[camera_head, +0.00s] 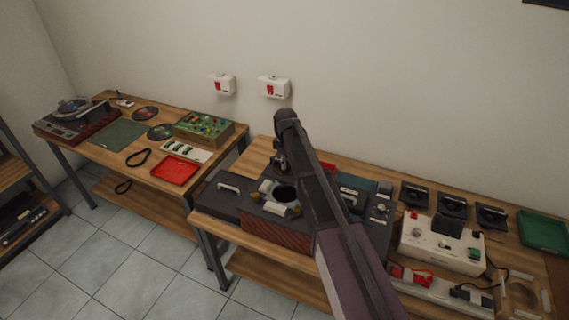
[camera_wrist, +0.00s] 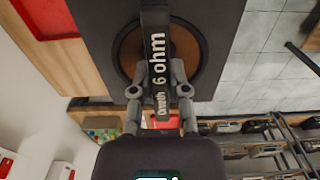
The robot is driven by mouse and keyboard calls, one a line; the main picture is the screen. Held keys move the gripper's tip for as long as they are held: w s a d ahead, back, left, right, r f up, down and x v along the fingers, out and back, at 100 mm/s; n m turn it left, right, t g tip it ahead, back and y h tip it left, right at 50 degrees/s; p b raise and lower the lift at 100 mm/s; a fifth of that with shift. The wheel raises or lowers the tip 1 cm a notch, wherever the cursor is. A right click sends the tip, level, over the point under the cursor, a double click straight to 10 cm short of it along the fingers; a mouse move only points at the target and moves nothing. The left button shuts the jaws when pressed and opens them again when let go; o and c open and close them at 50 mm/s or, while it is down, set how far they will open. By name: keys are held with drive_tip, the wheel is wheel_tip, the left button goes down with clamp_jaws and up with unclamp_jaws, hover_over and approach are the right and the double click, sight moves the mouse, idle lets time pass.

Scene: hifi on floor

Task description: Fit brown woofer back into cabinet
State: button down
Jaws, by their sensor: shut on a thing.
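The speaker cabinet (camera_head: 272,234) lies on the right-hand bench with its dark face up, and a round dark opening shows in it. My gripper (camera_head: 280,163) is just above and behind this opening, partly hidden by my arm. In the wrist view, my gripper (camera_wrist: 160,96) is shut on the black bar marked "6 ohm" that crosses the brown woofer (camera_wrist: 188,50). The brown cone and its dark rim show on both sides of the bar, in front of a dark panel (camera_wrist: 92,45). I cannot tell whether the woofer touches the panel or hangs clear of it.
Pale blocks surround the opening. A dark panel with a white handle (camera_head: 229,188) lies left of it. A white device (camera_head: 440,245) and a green tray (camera_head: 543,232) are at right. The left bench holds a red tray (camera_head: 175,170) and a turntable (camera_head: 75,115). A gap separates the benches.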

drive_tip(key=shift+f, duration=0.1)
drive_tip(key=shift+f+b, duration=1.4)
drive_tip(key=shift+b, duration=0.1)
wheel_tip(320, 180, down, 10)
drive_tip(key=b, duration=0.9)
drive_tip(key=shift+r+b, duration=0.2)
drive_tip(key=shift+b, duration=0.1)
idle(3.5)
drive_tip(key=c, duration=0.5)
unclamp_jaws()
drive_tip(key=shift+c, duration=0.2)
drive_tip(key=shift+s+r, duration=0.1)
drive_tip(key=shift+r, duration=0.05)
